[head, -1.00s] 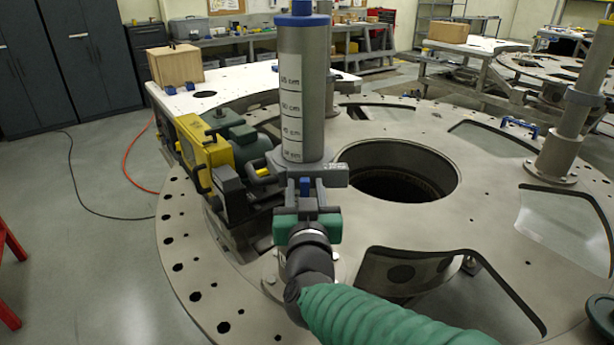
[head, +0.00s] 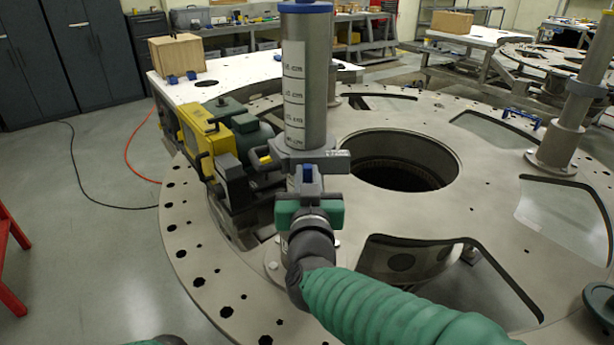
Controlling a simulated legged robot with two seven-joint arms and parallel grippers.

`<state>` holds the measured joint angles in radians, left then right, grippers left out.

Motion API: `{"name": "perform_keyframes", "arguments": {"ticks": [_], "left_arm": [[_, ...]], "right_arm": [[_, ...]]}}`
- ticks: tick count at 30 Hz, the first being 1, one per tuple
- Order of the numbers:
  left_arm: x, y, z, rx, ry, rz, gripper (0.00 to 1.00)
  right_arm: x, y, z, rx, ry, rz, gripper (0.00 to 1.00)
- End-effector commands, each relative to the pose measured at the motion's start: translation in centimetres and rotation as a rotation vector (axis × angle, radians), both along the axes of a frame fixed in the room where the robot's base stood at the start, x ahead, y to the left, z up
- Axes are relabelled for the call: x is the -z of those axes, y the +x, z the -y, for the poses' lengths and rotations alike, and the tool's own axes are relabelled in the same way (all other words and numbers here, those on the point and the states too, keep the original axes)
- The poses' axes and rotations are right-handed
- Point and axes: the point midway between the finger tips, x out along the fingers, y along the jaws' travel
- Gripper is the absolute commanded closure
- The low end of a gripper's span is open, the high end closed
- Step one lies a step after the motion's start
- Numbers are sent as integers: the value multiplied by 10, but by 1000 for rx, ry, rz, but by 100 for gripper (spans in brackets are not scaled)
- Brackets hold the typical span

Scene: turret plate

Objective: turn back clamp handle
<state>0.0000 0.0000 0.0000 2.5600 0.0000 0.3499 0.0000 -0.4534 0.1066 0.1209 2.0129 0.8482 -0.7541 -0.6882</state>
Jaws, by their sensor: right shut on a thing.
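A tall grey column (head: 309,110) with white height labels and a blue cap stands upright on the turret plate. A grey clamp (head: 318,158) sits around its lower part. The clamp's blue handle (head: 308,173) points toward me, in front of the clamp. My right gripper (head: 309,197), black with green sides, is shut on this handle below the clamp; its fingers hide much of the handle. My left gripper is not in view; only a green bit of my own arm shows at the bottom left edge.
The turret plate (head: 480,195) has a large round opening (head: 400,165) right of the column and several cut-outs. A yellow machine (head: 205,135) stands close left of the column. Another post (head: 570,110) stands at right. A wooden box (head: 177,62) sits on the table behind.

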Motion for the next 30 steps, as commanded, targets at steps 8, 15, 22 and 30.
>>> {"name": "perform_keyframes", "arguments": {"ticks": [8,15,22,30], "left_arm": [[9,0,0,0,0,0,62],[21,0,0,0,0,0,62],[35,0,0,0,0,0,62],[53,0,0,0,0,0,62]], "right_arm": [[2,0,1,0,123,-4,100],[3,0,1,-1,326,-9,100],[4,0,3,0,545,-17,100],[5,0,5,0,802,-25,100]]}}
